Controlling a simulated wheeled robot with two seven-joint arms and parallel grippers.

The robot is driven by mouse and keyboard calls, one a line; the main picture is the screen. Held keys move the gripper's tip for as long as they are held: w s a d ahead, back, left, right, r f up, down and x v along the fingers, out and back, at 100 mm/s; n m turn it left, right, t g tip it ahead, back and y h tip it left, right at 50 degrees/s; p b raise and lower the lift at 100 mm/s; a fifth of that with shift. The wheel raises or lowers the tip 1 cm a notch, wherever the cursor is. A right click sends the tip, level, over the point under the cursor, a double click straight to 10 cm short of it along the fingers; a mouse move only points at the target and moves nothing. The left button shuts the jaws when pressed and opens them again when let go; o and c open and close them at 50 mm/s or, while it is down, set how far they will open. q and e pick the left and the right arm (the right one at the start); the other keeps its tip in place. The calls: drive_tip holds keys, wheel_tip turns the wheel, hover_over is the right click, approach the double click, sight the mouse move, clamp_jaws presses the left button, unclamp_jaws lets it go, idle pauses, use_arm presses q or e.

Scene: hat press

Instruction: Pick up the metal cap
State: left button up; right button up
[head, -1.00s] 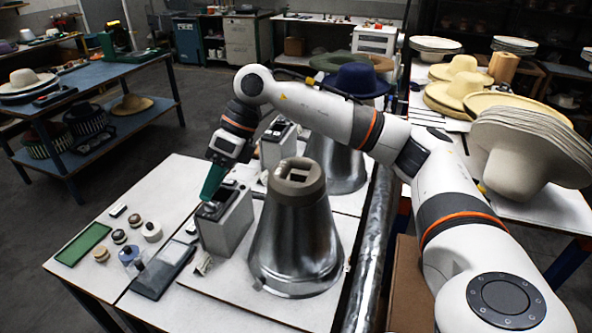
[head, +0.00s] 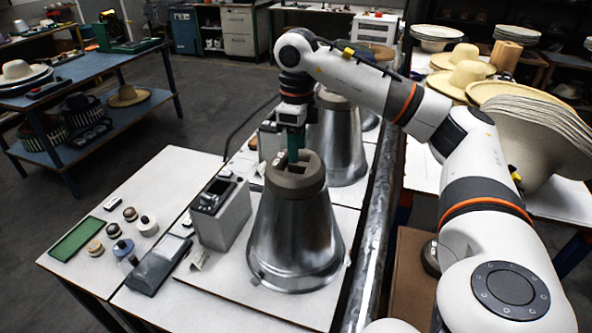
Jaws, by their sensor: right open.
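The metal cap (head: 295,235) appears to be the large shiny cone in the front middle of the white table. It stands upright, with a wide rim below and a dull grey-brown collar (head: 297,180) with a square hole on top. My right gripper (head: 293,158) points straight down with green fingers just over the collar's far side. It is open and holds nothing that I can see. I cannot tell whether the fingertips touch the collar or reach into the hole. My left gripper is not in view.
A grey box (head: 221,213) stands close left of the cone. A second metal cone (head: 338,142) stands behind. Small round parts, a green tray (head: 77,239) and a dark flat case (head: 158,265) lie to the left. A metal pipe (head: 372,240) runs along the right edge. Hats are stacked farther right.

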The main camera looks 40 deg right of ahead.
sight(295, 170)
wheel_tip(295, 170, down, 4)
drive_tip(key=shift+a+f+p, duration=0.1)
drive_tip(key=shift+f+p, duration=0.1)
drive_tip(key=shift+p, duration=0.45)
drive_tip(key=shift+c, duration=0.3)
clamp_jaws()
drive_tip(key=shift+w+r, duration=0.15)
idle(0.5)
